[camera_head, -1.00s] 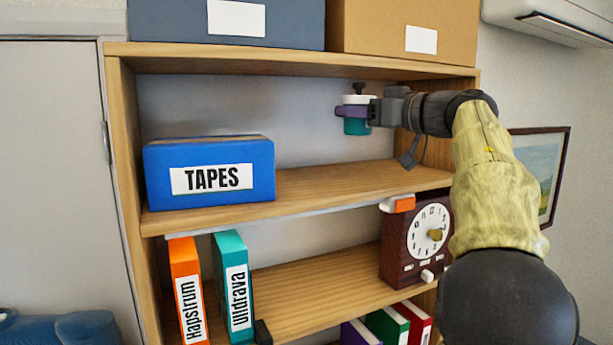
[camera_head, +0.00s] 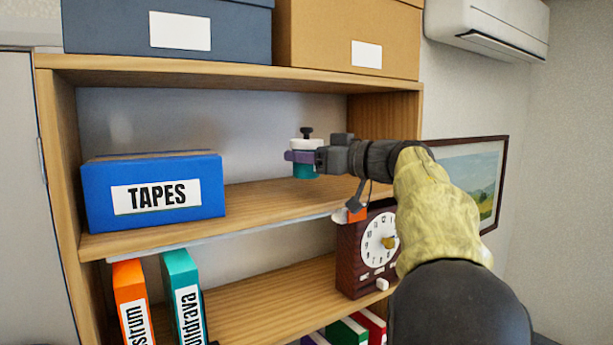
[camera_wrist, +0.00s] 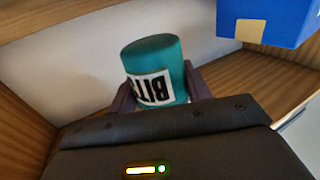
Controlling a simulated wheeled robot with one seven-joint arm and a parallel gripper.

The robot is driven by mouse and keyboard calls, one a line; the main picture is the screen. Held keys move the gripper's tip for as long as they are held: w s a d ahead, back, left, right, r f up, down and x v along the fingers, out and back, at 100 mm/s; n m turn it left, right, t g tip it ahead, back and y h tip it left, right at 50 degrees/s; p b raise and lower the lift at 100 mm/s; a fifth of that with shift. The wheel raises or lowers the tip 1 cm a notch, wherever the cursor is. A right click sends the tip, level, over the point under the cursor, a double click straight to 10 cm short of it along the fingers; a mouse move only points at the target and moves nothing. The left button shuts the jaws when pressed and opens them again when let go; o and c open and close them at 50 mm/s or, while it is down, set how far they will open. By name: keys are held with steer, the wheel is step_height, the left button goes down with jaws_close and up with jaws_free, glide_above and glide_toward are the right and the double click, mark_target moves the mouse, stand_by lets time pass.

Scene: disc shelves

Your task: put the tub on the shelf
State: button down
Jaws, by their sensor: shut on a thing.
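The tub is teal with a white lid and a dark knob. In the head view the tub (camera_head: 306,171) is upright, above the shelf board that also holds the blue box. My gripper (camera_head: 302,157) comes from the right and is shut on it, with purple fingers around its upper part. In the wrist view the tub (camera_wrist: 155,70) shows its teal base and a label reading "BITS", upside down, between the two fingers. The shelf (camera_head: 265,192) has bare wood below and around the tub. I cannot tell exactly how large the gap under the tub is.
A blue TAPES box (camera_head: 152,190) stands on the left of the same shelf. The upper board (camera_head: 230,75) carries a dark blue box and a tan box (camera_head: 350,35). A clock (camera_head: 372,245) and binders (camera_head: 183,285) stand on the board below. The shelf's right half is clear.

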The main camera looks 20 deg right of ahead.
mark_target(318, 176)
steer(key=shift+s, duration=0.15)
steer(key=shift+d+f, duration=0.1)
steer(key=shift+f, duration=0.15)
steer(key=shift+f+p, duration=0.3)
steer(key=shift+f, duration=1.4)
steer(key=c, duration=0.7)
jaws_free()
steer(key=shift+f, duration=0.1)
steer(key=shift+o, duration=0.2)
